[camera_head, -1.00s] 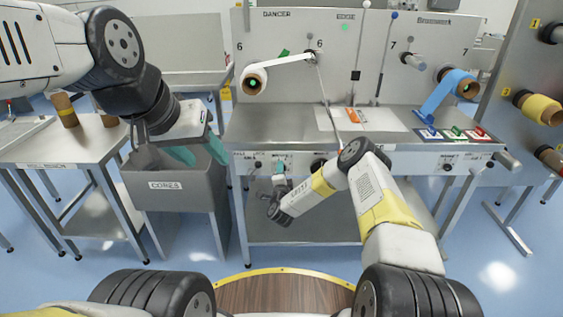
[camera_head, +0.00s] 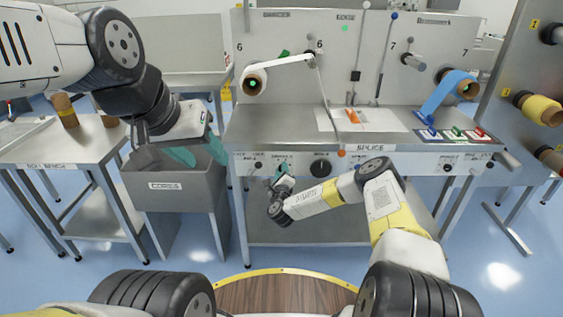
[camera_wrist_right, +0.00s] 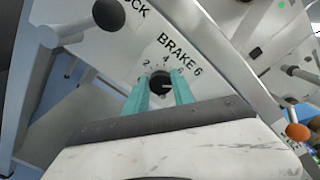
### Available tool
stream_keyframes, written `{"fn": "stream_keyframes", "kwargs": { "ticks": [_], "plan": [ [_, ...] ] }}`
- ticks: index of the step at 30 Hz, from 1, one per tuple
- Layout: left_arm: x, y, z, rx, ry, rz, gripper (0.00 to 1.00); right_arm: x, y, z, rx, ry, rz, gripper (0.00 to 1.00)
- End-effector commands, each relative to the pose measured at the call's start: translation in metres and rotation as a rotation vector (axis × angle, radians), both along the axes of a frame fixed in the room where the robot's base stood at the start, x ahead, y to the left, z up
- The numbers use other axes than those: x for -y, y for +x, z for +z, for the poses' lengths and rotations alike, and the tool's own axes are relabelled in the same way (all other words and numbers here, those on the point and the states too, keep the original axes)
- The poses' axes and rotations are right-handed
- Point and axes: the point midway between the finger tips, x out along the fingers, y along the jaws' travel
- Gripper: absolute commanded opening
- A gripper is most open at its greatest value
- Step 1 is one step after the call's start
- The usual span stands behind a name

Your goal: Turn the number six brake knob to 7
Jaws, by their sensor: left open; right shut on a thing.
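The number six brake knob (camera_wrist_right: 161,82) is small, round and black, on the light panel under the label "BRAKE 6" in the right wrist view. A printed scale runs around it, with 2 and 4 readable. A pale mark shows on its face, but I cannot read its exact setting. My right gripper (camera_wrist_right: 158,92) has its teal fingers on both sides of the knob, shut on it. In the head view my right gripper (camera_head: 283,172) is at the bench's front panel and hides the knob. My left gripper (camera_head: 197,153) is open and empty above the grey bin.
The grey "CORES" bin (camera_head: 166,196) stands left of the bench. Another black knob (camera_wrist_right: 108,14) sits close by in the wrist view. The steel shelf (camera_head: 300,230) below is empty.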

Motion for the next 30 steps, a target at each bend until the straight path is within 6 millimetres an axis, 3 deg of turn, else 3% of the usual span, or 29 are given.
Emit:
{"fn": "stream_keyframes", "kwargs": {
  "ticks": [22,23,24,26,30],
  "plan": [
    [0.0,0.0,0.0,0.0,0.0,0.0,0.5,0.0005,-0.0011,-0.0021,-0.004,0.085,-0.001,0.0],
    [0.0,0.0,0.0,0.0,0.0,0.0,0.5,0.0005,-0.0011,-0.0022,-0.004,0.085,-0.001,0.34],
    [0.0,0.0,0.0,0.0,0.0,0.0,0.5,0.0005,-0.0011,-0.0022,-0.004,0.085,-0.001,0.42],
    [0.0,0.0,0.0,0.0,0.0,0.0,0.5,0.0005,-0.0009,-0.0019,-0.004,0.085,-0.001,0.52],
    [0.0,0.0,0.0,0.0,0.0,0.0,0.5,0.0004,-0.0006,-0.001,-0.003,0.085,0.0,0.52]
  ]
}}
